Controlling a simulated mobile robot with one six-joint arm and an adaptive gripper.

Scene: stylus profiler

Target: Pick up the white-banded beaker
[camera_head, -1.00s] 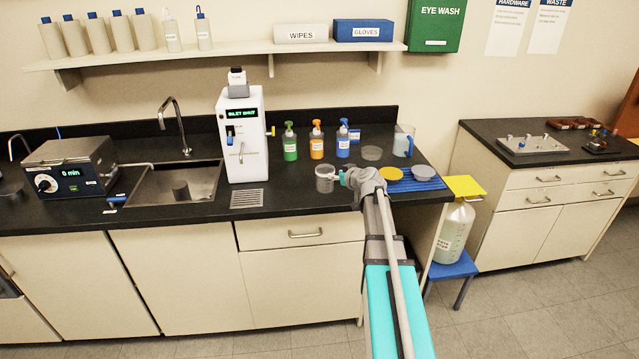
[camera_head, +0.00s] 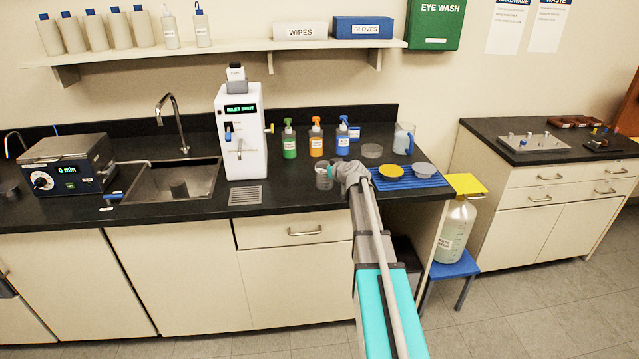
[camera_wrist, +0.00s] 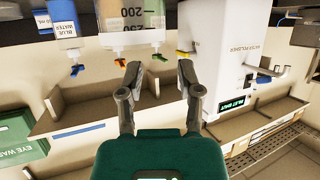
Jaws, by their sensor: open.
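A clear beaker (camera_head: 323,178) stands on the black counter, right of the white water unit. It is small in the head view, and I cannot make out a white band there. In the wrist view a clear beaker with 200 and 250 marks (camera_wrist: 131,14) shows upside down at the top, beyond the fingertips. My gripper (camera_head: 338,170) is just right of the beaker in the head view, partly overlapping it. In the wrist view my gripper (camera_wrist: 157,78) has its two fingers apart with nothing between them. I cannot tell whether it touches the beaker.
Green (camera_head: 289,143), orange (camera_head: 316,143) and blue (camera_head: 343,141) pump bottles stand behind the beaker. A blue ribbed mat (camera_head: 430,183) with yellow and grey dishes lies right. A glass dish (camera_head: 372,151) and a jug (camera_head: 403,140) stand behind. The water unit (camera_head: 240,135) is left.

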